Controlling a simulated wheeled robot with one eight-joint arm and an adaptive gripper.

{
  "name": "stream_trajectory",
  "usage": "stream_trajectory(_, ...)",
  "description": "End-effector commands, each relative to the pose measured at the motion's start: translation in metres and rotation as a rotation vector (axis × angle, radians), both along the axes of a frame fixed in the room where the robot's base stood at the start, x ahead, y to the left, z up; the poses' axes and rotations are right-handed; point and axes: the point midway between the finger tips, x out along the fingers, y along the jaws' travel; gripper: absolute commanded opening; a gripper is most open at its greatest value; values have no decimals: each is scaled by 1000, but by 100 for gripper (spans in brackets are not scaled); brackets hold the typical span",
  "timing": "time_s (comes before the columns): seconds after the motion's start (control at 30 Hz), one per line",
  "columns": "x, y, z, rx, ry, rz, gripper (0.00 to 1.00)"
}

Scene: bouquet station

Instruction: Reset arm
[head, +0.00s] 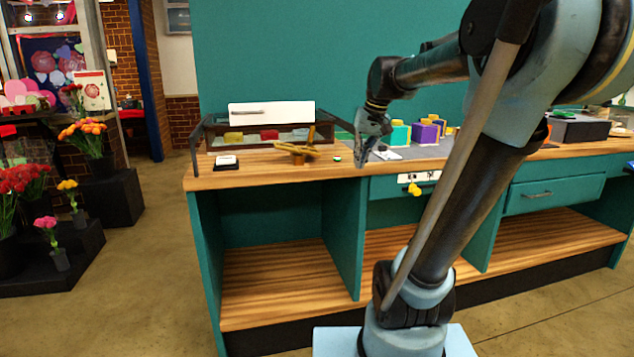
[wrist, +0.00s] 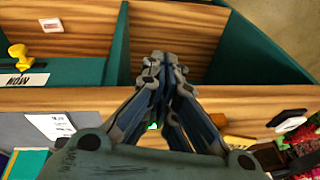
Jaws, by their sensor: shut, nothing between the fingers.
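My gripper (head: 362,163) points down at the front edge of the wooden counter (head: 240,180), left of the row of coloured boxes. In the wrist view my gripper (wrist: 157,60) has its fingertips together with nothing between them. It is seen over the counter's front edge, with the open shelf bays below.
Teal and purple boxes (head: 425,132) stand on the counter right of my gripper. A wooden stand (head: 298,152) and a glass-fronted case (head: 270,136) are to the left. A yellow knob (head: 414,189) sticks out from the drawer front. Flower buckets (head: 95,163) stand at far left.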

Motion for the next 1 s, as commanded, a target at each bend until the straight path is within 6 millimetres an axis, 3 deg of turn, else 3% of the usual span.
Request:
stream_trajectory(0.03,-18,-5,-14,-11,2,-6,0)
stream_trajectory(0.2,-67,-19,-59,-52,7,-29,0)
stream_trajectory(0.6,-173,-49,-176,-144,19,-79,0)
stream_trajectory(0.8,-200,-58,-213,-171,22,-95,0)
stream_trajectory(1.0,-207,-60,-222,-179,23,-99,0)
